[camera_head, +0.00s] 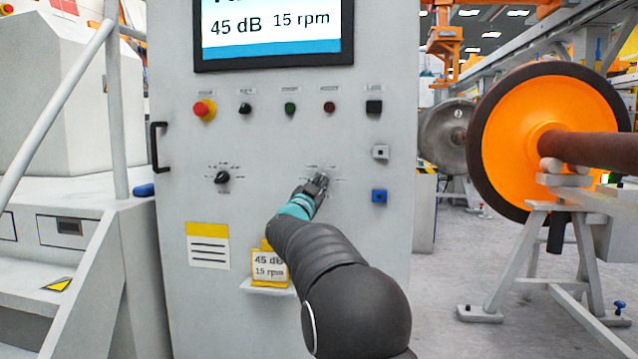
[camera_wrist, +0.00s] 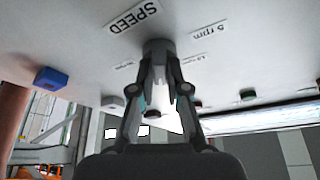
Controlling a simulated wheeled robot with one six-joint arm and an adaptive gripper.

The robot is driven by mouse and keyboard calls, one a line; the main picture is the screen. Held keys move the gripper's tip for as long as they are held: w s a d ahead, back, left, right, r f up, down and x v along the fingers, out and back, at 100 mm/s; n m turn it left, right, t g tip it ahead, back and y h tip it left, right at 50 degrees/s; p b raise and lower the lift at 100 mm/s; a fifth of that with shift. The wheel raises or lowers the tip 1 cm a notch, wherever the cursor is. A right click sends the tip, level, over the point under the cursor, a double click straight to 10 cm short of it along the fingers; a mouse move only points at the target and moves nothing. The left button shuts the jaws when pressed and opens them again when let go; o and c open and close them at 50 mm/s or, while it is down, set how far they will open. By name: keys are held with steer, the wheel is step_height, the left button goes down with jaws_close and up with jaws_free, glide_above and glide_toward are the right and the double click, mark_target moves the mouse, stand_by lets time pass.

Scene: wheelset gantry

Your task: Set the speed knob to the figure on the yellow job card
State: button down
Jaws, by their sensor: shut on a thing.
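The speed knob (camera_wrist: 158,47) shows in the wrist view beside the SPEED label (camera_wrist: 135,16). My gripper (camera_wrist: 158,75) is shut on the knob, its two fingers on either side of it. In the head view my gripper (camera_head: 318,184) is at the right-hand dial on the grey cabinet and hides most of that knob; its setting cannot be read. The yellow job card (camera_head: 269,267) stands on a small ledge below and reads 45 dB, 15 rpm. The screen (camera_head: 274,28) above also shows 45 dB and 15 rpm. A "5 rpm" mark (camera_wrist: 207,32) shows near the knob.
A second black knob (camera_head: 222,177) sits left on the panel. A red emergency button (camera_head: 204,109) and several small controls line the row above. A blue button (camera_head: 379,196) is at the right. Stairs and a railing stand left, an orange wheelset (camera_head: 543,135) right.

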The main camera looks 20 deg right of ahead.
steer(key=shift+m, duration=0.3)
steer(key=shift+r, duration=0.1)
steer(key=c, duration=1.2)
jaws_free()
steer(key=shift+d, duration=0.1)
steer(key=shift+o, duration=0.2)
steer(key=v, duration=1.2)
